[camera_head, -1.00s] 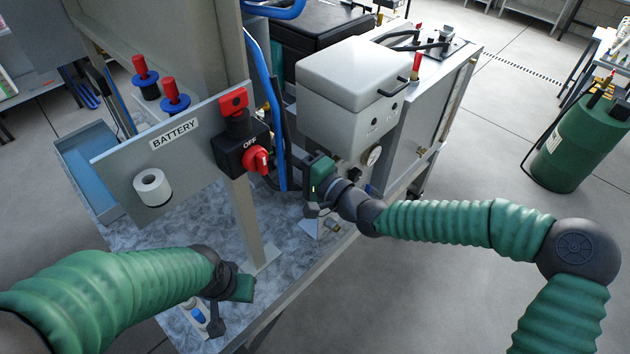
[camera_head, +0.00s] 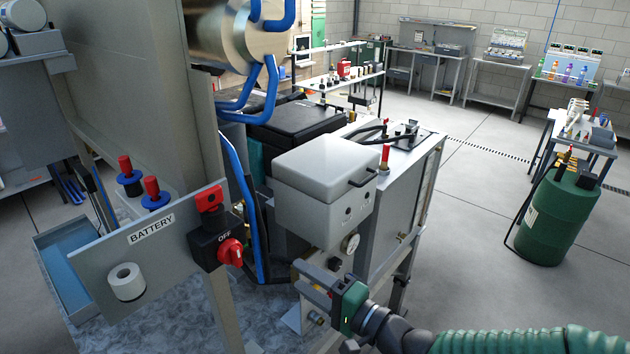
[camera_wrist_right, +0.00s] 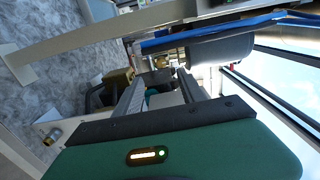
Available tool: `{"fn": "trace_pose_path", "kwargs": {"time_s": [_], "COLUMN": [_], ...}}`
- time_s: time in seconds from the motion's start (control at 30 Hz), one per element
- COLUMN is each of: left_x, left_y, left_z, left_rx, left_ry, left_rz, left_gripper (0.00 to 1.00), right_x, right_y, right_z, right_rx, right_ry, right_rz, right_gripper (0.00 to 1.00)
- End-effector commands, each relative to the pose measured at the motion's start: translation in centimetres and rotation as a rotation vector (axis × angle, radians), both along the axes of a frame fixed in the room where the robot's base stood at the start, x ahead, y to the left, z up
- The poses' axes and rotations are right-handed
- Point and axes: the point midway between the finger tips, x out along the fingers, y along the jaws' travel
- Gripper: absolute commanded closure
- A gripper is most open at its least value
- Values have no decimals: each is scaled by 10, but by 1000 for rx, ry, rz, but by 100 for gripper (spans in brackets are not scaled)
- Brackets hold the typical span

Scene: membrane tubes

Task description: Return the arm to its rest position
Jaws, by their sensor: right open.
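My right gripper (camera_head: 301,276) is in the lower middle of the head view. Its green body and grey fingers point left, with the fingers apart, in front of the lower part of the grey machine. Nothing shows between the fingers. My right arm (camera_head: 520,341), in a ribbed green sleeve, comes in from the lower right. In the right wrist view the two fingers of the right gripper (camera_wrist_right: 160,82) stand apart, with machine parts beyond them. My left gripper is not in view.
A grey cabinet (camera_head: 404,205) with a light box (camera_head: 322,172) on it stands behind the right gripper. The battery panel (camera_head: 100,280) with a red switch (camera_head: 231,252) is left. A green drum (camera_head: 557,215) stands right. Open floor (camera_head: 470,240) lies between cabinet and drum.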

Motion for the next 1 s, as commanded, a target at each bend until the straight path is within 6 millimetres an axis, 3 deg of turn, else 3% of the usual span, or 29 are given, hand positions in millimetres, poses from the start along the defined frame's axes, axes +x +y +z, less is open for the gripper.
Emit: {"fn": "trace_pose_path", "kwargs": {"time_s": [0.07,0.17,0.2,0.27,0.3,0.37,0.4,0.5,0.6,0.73,1.0], "left_x": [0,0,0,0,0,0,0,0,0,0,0], "left_y": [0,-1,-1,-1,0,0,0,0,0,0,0], "left_z": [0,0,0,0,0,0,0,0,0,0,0], "left_rx": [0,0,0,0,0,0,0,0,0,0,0], "left_ry": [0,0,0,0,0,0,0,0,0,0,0], "left_rz": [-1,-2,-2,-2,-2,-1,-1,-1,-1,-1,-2], "left_gripper": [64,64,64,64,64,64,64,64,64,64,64], "right_x": [-5,-20,-30,-47,-59,-79,-93,-131,-161,-178,-180], "right_y": [3,1,-8,-35,-60,-104,-136,-197,-224,-234,-233], "right_z": [-28,-96,-129,-173,-195,-215,-218,-205,-190,-182,-181], "right_rx": [-96,-359,-504,-738,-897,-1128,-1268,-1484,-1545,-1542,-1543], "right_ry": [23,66,86,114,133,164,191,262,309,330,332], "right_rz": [8,31,46,74,95,130,155,219,277,319,324], "right_gripper": [52,52,52,52,52,52,52,52,52,52,52]}}
